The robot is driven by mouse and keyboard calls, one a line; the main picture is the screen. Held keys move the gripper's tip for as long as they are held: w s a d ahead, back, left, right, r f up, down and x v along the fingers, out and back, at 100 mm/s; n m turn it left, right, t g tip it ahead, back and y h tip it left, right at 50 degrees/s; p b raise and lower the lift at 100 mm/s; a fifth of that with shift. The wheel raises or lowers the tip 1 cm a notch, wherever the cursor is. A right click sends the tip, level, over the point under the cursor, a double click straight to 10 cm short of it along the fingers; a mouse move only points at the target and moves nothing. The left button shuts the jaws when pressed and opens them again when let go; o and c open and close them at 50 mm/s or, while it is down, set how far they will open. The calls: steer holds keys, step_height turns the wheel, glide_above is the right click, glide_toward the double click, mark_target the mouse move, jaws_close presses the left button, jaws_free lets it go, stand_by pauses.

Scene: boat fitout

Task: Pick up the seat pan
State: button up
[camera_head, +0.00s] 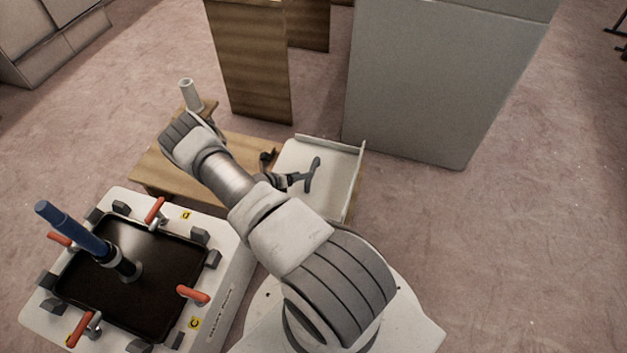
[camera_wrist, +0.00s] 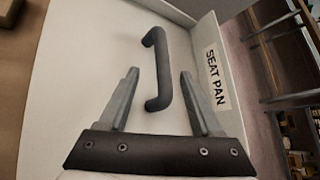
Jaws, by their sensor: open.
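The seat pan (camera_head: 338,184) is a white, shallow pan with raised edges, resting on a low wooden bench beyond my arm. In the wrist view, its white surface (camera_wrist: 95,60) fills much of the picture, and a "SEAT PAN" label (camera_wrist: 216,76) is on its right edge. A dark grey bar handle (camera_wrist: 160,65) stands on the pan. My gripper (camera_wrist: 159,74) is open and empty, with one finger on each side of the handle's lower part in that view. I cannot tell whether either finger touches it. My arm partly hides the pan in the head view.
The wooden bench (camera_head: 165,165) extends left of the pan, with a pale cylinder (camera_head: 190,95) at its back. A large grey cabinet (camera_head: 440,85) and a wooden panel (camera_head: 250,65) stand behind. A white unit with red clamps (camera_head: 232,240) is at front left. Floor at right is clear.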

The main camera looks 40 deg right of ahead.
mark_target(310, 170)
steer(key=shift+r+b+x, duration=0.15)
steer(key=shift+b+x, duration=0.35)
steer(key=shift+x, duration=1.05)
steer(key=shift+r+b+x, duration=0.1)
steer(key=shift+b+x, duration=0.4)
steer(key=shift+x, duration=1)
steer(key=shift+d, duration=0.15)
steer(key=shift+c, duration=0.3)
jaws_close()
steer(key=shift+r, duration=0.15)
